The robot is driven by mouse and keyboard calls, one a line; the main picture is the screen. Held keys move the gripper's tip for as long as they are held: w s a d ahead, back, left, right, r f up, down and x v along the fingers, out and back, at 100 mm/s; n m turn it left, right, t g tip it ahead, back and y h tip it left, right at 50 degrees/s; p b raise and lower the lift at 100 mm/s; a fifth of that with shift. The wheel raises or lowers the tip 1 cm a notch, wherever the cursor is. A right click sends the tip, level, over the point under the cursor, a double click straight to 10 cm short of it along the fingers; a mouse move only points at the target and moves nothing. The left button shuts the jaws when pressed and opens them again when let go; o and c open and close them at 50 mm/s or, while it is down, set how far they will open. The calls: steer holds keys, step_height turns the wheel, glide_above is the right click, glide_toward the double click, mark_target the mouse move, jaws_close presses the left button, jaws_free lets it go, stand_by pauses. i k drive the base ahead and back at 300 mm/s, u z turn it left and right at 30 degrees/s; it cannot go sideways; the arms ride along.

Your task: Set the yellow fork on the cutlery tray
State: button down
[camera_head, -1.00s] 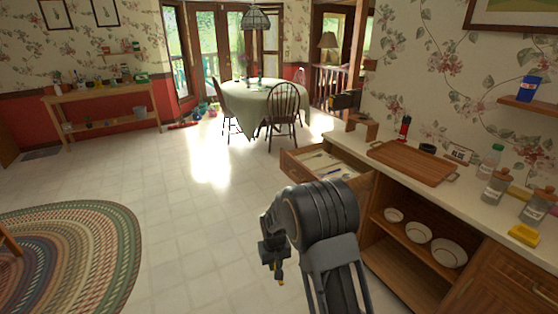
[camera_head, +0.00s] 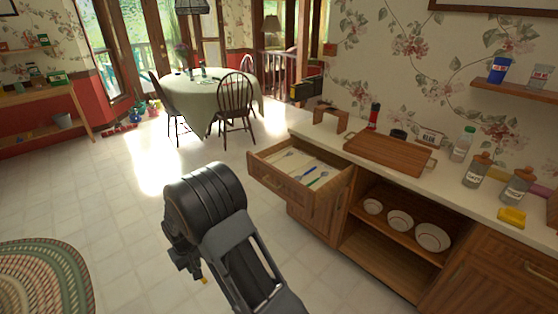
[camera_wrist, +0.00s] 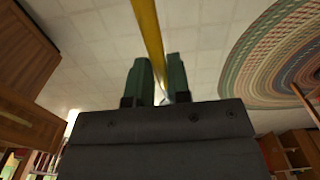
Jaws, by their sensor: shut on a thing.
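The yellow fork (camera_wrist: 147,28) is held between the two green fingers of my gripper (camera_wrist: 158,72). Its yellow handle runs up out of the wrist view, and the lower end is mostly hidden between the fingers. In the head view only a small yellow tip (camera_head: 204,281) shows below my gripper (camera_head: 190,265), which hangs over the floor left of the counter. The pale cutlery tray (camera_head: 296,163) lies in the open drawer, to the right of and beyond my gripper. Several pieces of cutlery lie in it, including a blue one and a green one.
The wooden drawer (camera_head: 283,185) sticks out from the counter. A cutting board (camera_head: 385,152), bottles and a yellow sponge (camera_head: 511,217) stand on the worktop. Bowls sit on the open shelf below. A round table (camera_head: 215,100) with chairs stands farther back. The floor between is clear.

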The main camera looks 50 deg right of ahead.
mark_target(291, 165)
steer(key=z, duration=0.5)
steer(key=i, duration=0.8)
steer(key=z, duration=0.75)
